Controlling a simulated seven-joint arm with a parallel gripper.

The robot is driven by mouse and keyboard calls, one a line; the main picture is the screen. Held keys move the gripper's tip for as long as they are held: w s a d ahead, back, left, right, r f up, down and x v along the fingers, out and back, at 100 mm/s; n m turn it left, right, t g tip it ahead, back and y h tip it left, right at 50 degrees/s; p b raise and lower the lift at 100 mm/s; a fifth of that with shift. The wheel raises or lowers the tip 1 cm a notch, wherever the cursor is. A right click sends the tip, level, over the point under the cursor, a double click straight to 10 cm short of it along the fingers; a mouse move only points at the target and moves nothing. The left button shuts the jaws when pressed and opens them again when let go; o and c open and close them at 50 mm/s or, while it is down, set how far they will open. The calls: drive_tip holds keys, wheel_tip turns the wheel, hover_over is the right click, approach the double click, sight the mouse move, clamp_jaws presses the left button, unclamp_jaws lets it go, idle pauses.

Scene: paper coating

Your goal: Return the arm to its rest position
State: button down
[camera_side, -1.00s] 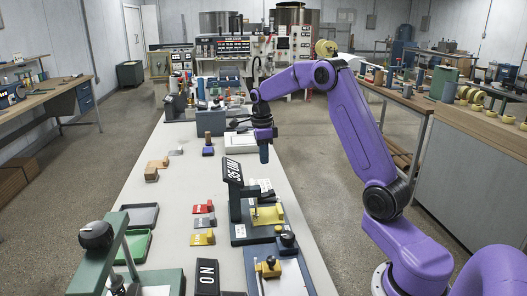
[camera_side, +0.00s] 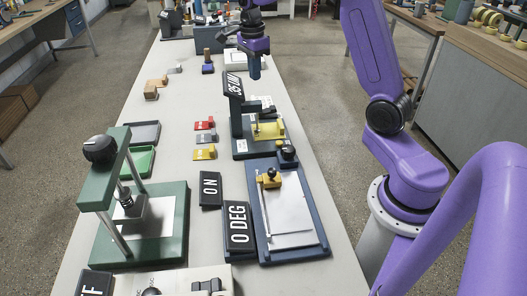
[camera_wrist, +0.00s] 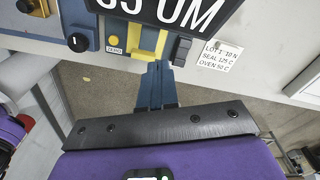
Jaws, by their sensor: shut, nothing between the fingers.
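My gripper (camera_side: 255,70) hangs fingers-down at the far end of the purple arm, above the bench just behind and right of the black "35 UM" display (camera_side: 233,86). Its blue fingers are together and empty; they also show closed in the wrist view (camera_wrist: 157,72). In the wrist view the display (camera_wrist: 165,8), a yellow piece (camera_wrist: 146,38) and a blue base (camera_wrist: 92,22) lie beyond the fingertips. The upper part of my arm is cut off by the top of the side view.
A green press (camera_side: 103,190) and a blue coating bed with a white sheet (camera_side: 288,212) stand at the front. "ON" (camera_side: 210,188) and "0 DEG" (camera_side: 238,226) displays are beside them. Red, grey and yellow blocks (camera_side: 205,139) lie mid-bench. The bench's left-middle surface is fairly clear.

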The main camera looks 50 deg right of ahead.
drive_tip(key=s+a+r+n, duration=0.1)
drive_tip(key=s+a+n, duration=1.3)
drive_tip(key=a+n, duration=0.2)
drive_tip(key=s+a+f+n+y, duration=0.1)
drive_tip(key=s+a+f+n, duration=0.1)
drive_tip(key=s+n, duration=1.5)
drive_tip(key=shift+s+n+t, duration=0.3)
drive_tip(key=shift+s+n, duration=0.1)
drive_tip(key=shift+s, duration=0.6)
drive_tip(key=c, duration=1.6)
unclamp_jaws()
drive_tip(key=shift+s+d+f+n, duration=0.1)
drive_tip(key=shift+s+n, duration=0.25)
drive_tip(key=shift+n, duration=0.05)
drive_tip(key=o, duration=0.8)
drive_tip(key=w+r+m, duration=0.1)
drive_tip(key=w+r, duration=0.1)
drive_tip(key=w, duration=1)
drive_tip(key=shift+a+r, duration=0.2)
drive_tip(key=m, duration=0.2)
hover_over(274, 107)
wheel_tip(274, 107, down, 17)
drive_tip(key=shift+f, duration=0.15)
